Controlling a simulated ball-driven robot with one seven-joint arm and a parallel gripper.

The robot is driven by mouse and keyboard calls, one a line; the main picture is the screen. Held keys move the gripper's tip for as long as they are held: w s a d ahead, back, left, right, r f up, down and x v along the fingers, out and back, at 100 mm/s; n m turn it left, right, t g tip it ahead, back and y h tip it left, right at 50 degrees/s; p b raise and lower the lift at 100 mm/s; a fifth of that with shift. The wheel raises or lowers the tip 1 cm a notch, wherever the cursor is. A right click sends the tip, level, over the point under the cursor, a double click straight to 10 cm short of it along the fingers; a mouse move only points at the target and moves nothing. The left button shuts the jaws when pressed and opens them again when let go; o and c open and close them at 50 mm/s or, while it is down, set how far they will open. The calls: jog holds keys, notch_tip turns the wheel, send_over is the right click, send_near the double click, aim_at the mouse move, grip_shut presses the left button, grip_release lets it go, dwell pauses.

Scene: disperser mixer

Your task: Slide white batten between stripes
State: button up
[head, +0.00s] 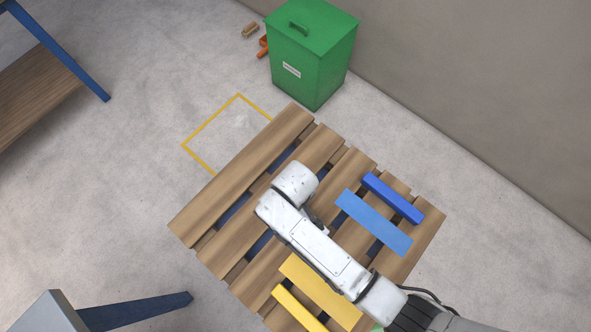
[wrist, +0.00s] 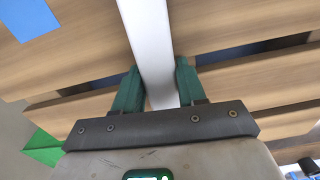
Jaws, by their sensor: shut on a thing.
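The white batten (wrist: 150,40) runs lengthwise up the middle of the wrist view, over the wooden slats. My gripper (wrist: 160,85) is shut on it, with one green finger on each side. In the head view my arm hides both the batten and the gripper. On the slatted pallet (head: 225,185) a light blue stripe (head: 373,222) lies right of my arm and a yellow stripe (head: 318,290) lies below it. Part of a blue patch (wrist: 28,18) shows at the upper left of the wrist view. I cannot tell whether the batten touches the slats.
A dark blue bar (head: 392,198) lies beside the light blue stripe, and a yellow bar (head: 298,309) beside the yellow stripe. A green bin (head: 312,50) stands behind the pallet near the wall. A yellow floor outline (head: 210,120) borders clear floor at the left.

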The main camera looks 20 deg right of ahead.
jog(key=shift+s+d+p, duration=0.8)
jog(key=shift+s+p, duration=0.05)
jog(key=shift+s, duration=0.45)
jog(key=shift+s+d+p, duration=0.8)
jog(key=shift+s+d, duration=0.05)
jog(key=shift+s, duration=0.4)
jog(key=shift+s+d+p, duration=0.8)
jog(key=shift+s+p, duration=0.05)
jog(key=shift+s, duration=0.45)
jog(key=shift+s+d+p, duration=0.6)
jog(key=shift+s+d, duration=0.2)
jog(key=shift+s, duration=0.45)
jog(key=shift+s+d+p, duration=0.55)
jog(key=shift+s+d, duration=0.2)
jog(key=shift+s, duration=0.45)
jog(key=shift+s+d+p, duration=0.6)
jog(key=shift+s+d, duration=0.2)
jog(key=shift+s, duration=0.45)
jog(key=o, duration=1.2)
notch_tip(320, 180, up, 11)
jog(key=shift+p, duration=0.4)
